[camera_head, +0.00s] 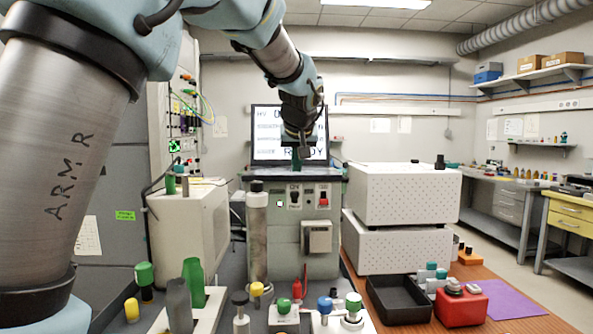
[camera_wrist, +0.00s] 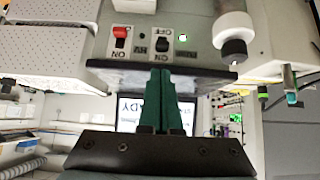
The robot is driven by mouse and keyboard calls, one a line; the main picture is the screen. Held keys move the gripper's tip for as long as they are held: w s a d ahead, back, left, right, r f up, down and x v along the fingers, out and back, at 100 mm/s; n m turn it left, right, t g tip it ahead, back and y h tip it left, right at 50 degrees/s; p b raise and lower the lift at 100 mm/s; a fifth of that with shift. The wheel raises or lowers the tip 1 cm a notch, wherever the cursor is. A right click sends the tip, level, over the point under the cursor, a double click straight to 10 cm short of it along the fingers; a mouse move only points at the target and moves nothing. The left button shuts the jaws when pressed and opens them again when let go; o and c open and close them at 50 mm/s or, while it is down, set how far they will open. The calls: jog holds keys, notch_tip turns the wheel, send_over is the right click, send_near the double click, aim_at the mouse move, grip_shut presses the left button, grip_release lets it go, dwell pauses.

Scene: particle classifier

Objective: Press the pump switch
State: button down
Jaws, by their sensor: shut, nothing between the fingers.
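A grey-green cabinet (camera_head: 290,240) stands in the middle of the head view. Its upper front carries a black rocker switch (camera_head: 295,196) and a red rocker switch (camera_head: 323,198), with ON and OFF marks. I cannot read which one is the pump switch. A small lit square (camera_head: 279,204) is left of the black switch. In the upside-down wrist view, the black switch (camera_wrist: 162,43) and red switch (camera_wrist: 120,37) show beyond my fingertips. My gripper (camera_head: 302,154) is shut and empty, above the cabinet top. Its green fingers (camera_wrist: 160,74) point toward the black switch's side, apparently without touching it.
A monitor (camera_head: 265,135) stands behind my gripper. A vertical metal cylinder (camera_head: 257,235) stands at the cabinet's left front. White perforated boxes (camera_head: 405,195) are stacked at right. Capped bottles, a black tray (camera_head: 398,300) and a red container (camera_head: 462,305) fill the foreground.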

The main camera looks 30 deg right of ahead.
aim_at(295, 196)
jog(key=p+x, duration=0.2)
jog(key=x, duration=0.6)
jog(key=shift+w+f+p, duration=0.2)
jog(key=shift+w+p, duration=0.05)
jog(key=shift+p, duration=0.05)
jog(key=shift+f, duration=0.15)
notch_tip(295, 196, down, 3)
jog(key=b, duration=0.3)
jog(key=shift+r, duration=0.2)
